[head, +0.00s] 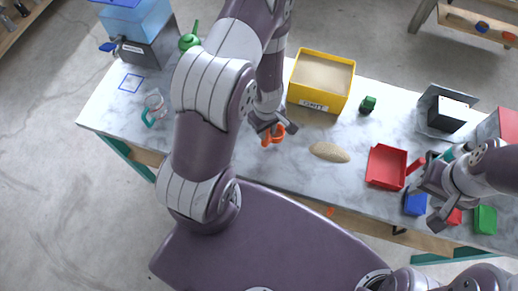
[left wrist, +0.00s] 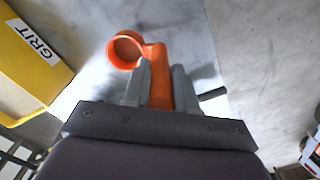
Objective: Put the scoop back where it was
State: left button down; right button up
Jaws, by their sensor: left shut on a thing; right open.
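An orange scoop (head: 277,131) with a round cup and a straight handle is in my left gripper (head: 265,128). In the left wrist view the scoop (left wrist: 159,80) stands between the two fingers of my left gripper (left wrist: 161,85), which are shut on its handle. The cup is toward the upper left there. The scoop is over the marble table top, left of a tan grain pile; I cannot tell its height. My right gripper (head: 437,205) is open, near the table's front right edge above blue and red blocks.
A yellow GRIT bin (head: 321,80) stands behind the scoop; its wall also shows in the left wrist view (left wrist: 28,60). A tan pile (head: 329,152), a red tray (head: 386,167), a green block (head: 368,104) and a glass jug (head: 154,108) are on the table. A blue square outline (head: 131,82) marks the left end.

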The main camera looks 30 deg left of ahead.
pick_arm(q)
jog(key=f, duration=0.1)
jog(key=s+a+f+b, duration=0.1)
jog(key=f, duration=0.1)
jog(key=a+f, duration=0.1)
jog(key=f, duration=0.1)
jog(key=shift+s+f+b, duration=0.15)
jog(key=shift+s+b, duration=0.15)
jog(key=shift+s, duration=0.1)
pick_arm(e)
notch_tip(320, 180, down, 3)
jog(key=shift+r, duration=0.1)
jog(key=shift+a, duration=0.15)
pick_arm(q)
jog(key=shift+s+f, duration=0.1)
jog(key=shift+f, duration=0.05)
jog(key=c, duration=0.9)
grip_release()
pick_arm(e)
jog(key=shift+f, duration=0.2)
